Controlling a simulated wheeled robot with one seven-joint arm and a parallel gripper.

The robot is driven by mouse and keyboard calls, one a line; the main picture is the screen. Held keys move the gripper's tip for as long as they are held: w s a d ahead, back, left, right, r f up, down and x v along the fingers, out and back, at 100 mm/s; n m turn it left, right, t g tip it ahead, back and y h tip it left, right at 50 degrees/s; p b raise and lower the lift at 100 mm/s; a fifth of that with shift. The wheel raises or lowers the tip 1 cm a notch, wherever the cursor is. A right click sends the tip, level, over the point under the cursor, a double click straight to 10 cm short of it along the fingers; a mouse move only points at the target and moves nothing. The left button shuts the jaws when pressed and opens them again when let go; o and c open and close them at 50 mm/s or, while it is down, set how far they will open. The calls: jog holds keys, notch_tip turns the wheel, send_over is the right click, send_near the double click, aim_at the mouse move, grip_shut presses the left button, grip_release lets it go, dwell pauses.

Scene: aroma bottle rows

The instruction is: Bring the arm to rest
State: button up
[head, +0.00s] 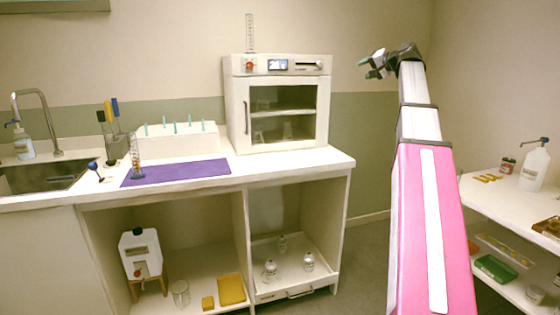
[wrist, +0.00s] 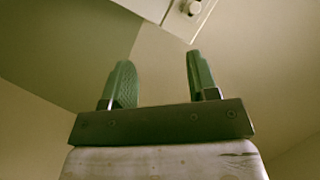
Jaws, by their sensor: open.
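My arm stretches upward on the right of the head view, with a pink lower part and white upper links. My gripper (head: 374,66) is at its top, pointing left, in the air to the right of the white oven cabinet (head: 282,103). In the wrist view my gripper (wrist: 161,85) shows two green fingers set wide apart, with nothing between them. It is open, empty and touching nothing.
The left counter (head: 290,167) carries a sink (head: 40,178), a purple mat (head: 176,172), and a white rack (head: 178,140). A right-hand counter (head: 502,203) holds a white pump bottle (head: 536,166) and a small jar (head: 507,165). Free floor lies between the counters.

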jog(key=s+a+f+g+h, duration=0.1)
jog(key=s+a+f+g, duration=0.15)
jog(key=f, duration=1.15)
jog(key=s+a+f+g+h, duration=0.15)
jog(key=a+f, duration=0.25)
jog(key=f, duration=1)
jog(key=s+a+f+g+h, duration=0.1)
jog(key=s+a+f+g, duration=0.15)
jog(key=f, duration=1.15)
jog(key=s+a+f+n+g+h, duration=0.2)
jog(key=s+a+f, duration=0.1)
jog(key=s+f, duration=1)
jog(key=s+a+f+n+g+h, duration=0.2)
jog(key=s+a+f+g+h, duration=0.1)
jog(key=s+f, duration=1)
notch_tip(320, 180, down, 3)
jog(key=shift+f, duration=0.1)
jog(key=shift+g, duration=0.25)
